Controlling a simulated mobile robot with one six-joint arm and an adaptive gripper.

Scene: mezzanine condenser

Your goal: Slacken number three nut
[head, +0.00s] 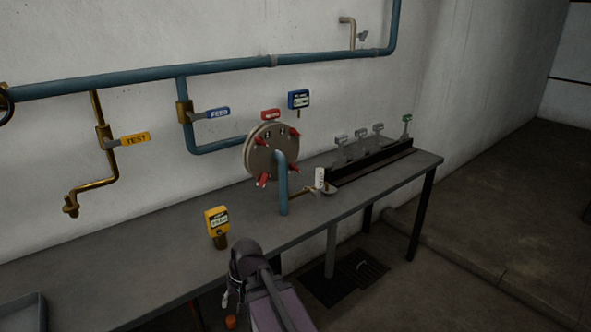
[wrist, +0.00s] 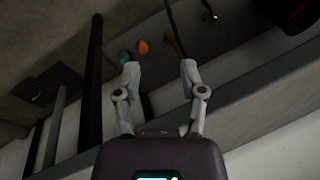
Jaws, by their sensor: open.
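A round grey flange cover (head: 259,158) stands above the bench against the wall, with several red nuts around its rim. One red nut (head: 294,132) is at its upper right, one (head: 293,168) at its lower right and one (head: 262,180) at its lower left. The small marks on the cover are too small to read, so I cannot tell which nut is number three. My gripper (head: 231,292) is below and left of the cover, near the bench's front edge, apart from it. In the wrist view my gripper (wrist: 160,68) has its fingers spread with nothing between them.
A blue pipe (head: 282,190) rises in front of the cover, beside a white cup (head: 320,178). A yellow tagged device (head: 217,220) stands on the bench (head: 150,258) near my arm. Yellow TEST (head: 135,139) and blue FEED (head: 211,113) valve handles are left of the cover.

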